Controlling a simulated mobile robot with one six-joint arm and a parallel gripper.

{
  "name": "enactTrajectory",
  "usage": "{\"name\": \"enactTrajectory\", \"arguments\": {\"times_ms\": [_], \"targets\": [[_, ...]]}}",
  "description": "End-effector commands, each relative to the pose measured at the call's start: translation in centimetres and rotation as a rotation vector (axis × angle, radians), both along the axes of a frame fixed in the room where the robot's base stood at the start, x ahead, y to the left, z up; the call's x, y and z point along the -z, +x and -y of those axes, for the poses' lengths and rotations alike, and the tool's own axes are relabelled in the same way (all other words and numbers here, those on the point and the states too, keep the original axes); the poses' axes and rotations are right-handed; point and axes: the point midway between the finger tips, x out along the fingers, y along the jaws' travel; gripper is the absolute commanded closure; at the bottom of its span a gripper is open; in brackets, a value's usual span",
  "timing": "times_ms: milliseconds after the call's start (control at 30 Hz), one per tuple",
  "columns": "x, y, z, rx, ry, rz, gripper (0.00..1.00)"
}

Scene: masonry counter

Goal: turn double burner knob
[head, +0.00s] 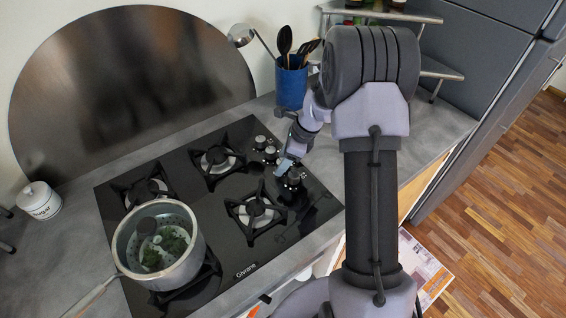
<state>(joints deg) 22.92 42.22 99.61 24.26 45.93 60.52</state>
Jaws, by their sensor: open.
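The black gas cooktop (140,187) lies in the grey counter. Its control knobs stand in a row along the right part of the glass. The farthest knob (260,141) and the one beside it (271,153) show clearly. The nearest knob (292,178) is partly covered by my gripper. My gripper (286,170) is low over the near end of the row, at or very close to the nearest knob. Its fingers are small and dark here, and I cannot tell whether they touch the knob. I cannot tell which knob is the double burner one.
A steel pot (190,268) with greens stands on the front left burner, its handle pointing front left. A white sugar jar (39,201) is at far left. Counter right of my arm is clear.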

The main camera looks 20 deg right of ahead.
Motion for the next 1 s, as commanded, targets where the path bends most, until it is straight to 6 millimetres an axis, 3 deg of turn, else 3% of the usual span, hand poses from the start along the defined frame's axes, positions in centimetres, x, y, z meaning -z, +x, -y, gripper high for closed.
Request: {"name": "enactTrajectory", "arguments": {"times_ms": [233, 500, 767, 1000], "targets": [[0.02, 0.02, -0.02, 0.000, 0.000, 0.000, 0.47], [0.01, 0.01, -0.01, -0.001, 0.000, 0.000, 1.00], [-0.04, 0.02, 0.03, -0.021, -0.001, -0.001, 1.00], [-0.16, 0.04, 0.04, -0.139, 0.000, -0.001, 1.00]]}}
